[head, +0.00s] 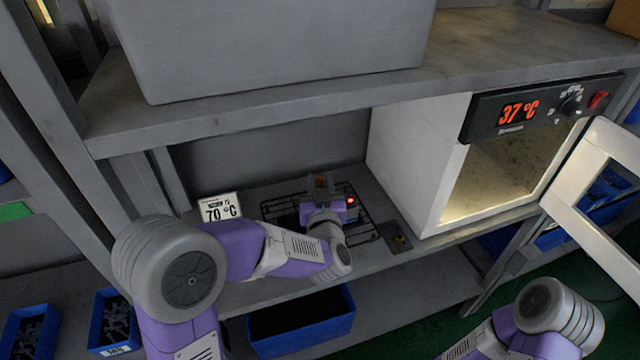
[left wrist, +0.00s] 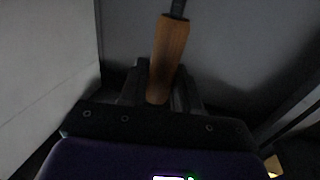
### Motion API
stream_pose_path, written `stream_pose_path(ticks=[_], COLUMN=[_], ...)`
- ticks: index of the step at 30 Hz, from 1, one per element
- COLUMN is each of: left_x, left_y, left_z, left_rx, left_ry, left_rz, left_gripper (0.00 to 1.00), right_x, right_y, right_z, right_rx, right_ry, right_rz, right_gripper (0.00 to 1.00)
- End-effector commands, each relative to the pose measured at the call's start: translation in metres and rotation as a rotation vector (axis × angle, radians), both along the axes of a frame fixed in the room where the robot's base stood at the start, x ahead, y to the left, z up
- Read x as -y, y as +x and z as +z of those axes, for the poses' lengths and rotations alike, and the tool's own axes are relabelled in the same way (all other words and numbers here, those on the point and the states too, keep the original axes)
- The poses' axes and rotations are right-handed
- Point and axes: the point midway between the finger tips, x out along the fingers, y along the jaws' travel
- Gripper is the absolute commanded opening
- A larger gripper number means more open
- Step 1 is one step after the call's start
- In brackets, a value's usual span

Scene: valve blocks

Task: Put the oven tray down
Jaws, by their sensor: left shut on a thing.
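My left gripper (head: 320,184) is over the lower shelf, left of the oven. In the left wrist view it is shut on a wooden handle (left wrist: 168,55) with a dark metal rod at its far end. The brown of the handle barely shows between the fingers in the head view. I take it for the oven tray's handle; the tray body itself cannot be made out. A black wire rack (head: 363,215) lies on the shelf under and around my gripper, partly hidden by it. Contact between the held thing and rack cannot be told. My right gripper is out of view.
The white oven (head: 412,150) reads 37 °C; its door (head: 600,200) hangs open at the right. A 70 °C sign (head: 220,208) stands left of the rack. The upper shelf (head: 250,120) overhangs. Blue bins (head: 340,318) stand below.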

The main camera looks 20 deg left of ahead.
Motion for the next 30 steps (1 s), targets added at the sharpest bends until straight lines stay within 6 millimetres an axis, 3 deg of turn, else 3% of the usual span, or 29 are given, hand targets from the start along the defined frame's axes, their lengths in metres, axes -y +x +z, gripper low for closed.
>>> stream_pose_path(ticks=[1,2,6,18,30], left_x=[0.000,0.000,0.000,0.001,0.029], left_y=[0.000,0.000,0.000,-0.002,-0.080], left_z=[0.000,-0.002,-0.001,0.003,0.003], left_rx=[0.007,0.000,-0.001,-0.001,-0.002], left_ry=[-0.001,0.000,0.000,0.000,0.003], left_rz=[0.000,0.000,0.000,-0.001,-0.004], left_gripper=[0.00,0.37,0.58,0.58,0.58], right_x=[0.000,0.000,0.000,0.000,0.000], right_y=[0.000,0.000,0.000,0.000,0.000], right_z=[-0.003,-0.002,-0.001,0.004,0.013], right_rx=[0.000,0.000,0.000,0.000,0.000], right_ry=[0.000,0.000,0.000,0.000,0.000], right_rz=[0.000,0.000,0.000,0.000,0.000], right_gripper=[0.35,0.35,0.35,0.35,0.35])
